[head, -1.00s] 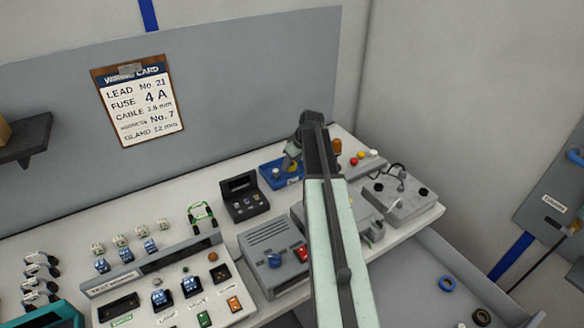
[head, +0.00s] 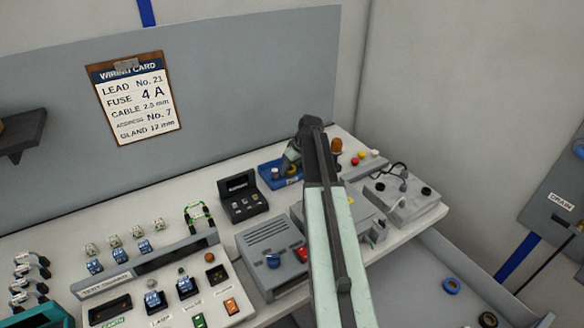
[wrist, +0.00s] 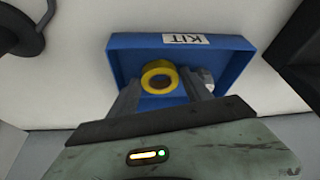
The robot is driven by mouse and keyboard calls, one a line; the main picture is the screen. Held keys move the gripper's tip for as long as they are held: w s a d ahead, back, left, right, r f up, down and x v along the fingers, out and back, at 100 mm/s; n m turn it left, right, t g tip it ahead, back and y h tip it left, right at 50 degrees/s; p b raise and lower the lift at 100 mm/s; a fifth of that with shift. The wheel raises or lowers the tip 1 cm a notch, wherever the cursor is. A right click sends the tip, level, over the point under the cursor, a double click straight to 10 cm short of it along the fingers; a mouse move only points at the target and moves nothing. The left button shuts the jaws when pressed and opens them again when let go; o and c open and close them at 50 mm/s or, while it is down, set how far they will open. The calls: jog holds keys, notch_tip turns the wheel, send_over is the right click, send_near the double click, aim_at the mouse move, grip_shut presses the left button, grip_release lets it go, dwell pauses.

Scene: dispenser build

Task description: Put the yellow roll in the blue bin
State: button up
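The yellow roll (wrist: 145,84) shows as a ring in the wrist view, between the two fingertips of my gripper (wrist: 160,84). The fingers press close against both its sides, so my gripper appears shut on it. The roll is over or inside the blue bin (wrist: 122,59), which has a white KIT label on its wall. Whether the roll touches the bin's floor cannot be told. In the head view the blue bin (head: 267,175) stands at the back of the bench, with my gripper (head: 291,166) at it, partly hidden by the arm.
A small white piece (wrist: 208,77) is in the bin, beside the right finger. A black open case (head: 242,196) stands left of the bin, and a grey box (head: 402,197) to the right. A grey device (head: 268,252) is in front. A wiring card (head: 137,98) hangs behind.

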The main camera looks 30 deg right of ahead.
jog(key=shift+r+p, duration=0.5)
jog(key=a+p+v, duration=0.1)
jog(key=p+v, duration=0.9)
jog(key=v, duration=0.1)
jog(key=shift+s+d+r, duration=0.15)
jog(key=shift+s+d, duration=0.05)
jog(key=shift+d, duration=0.3)
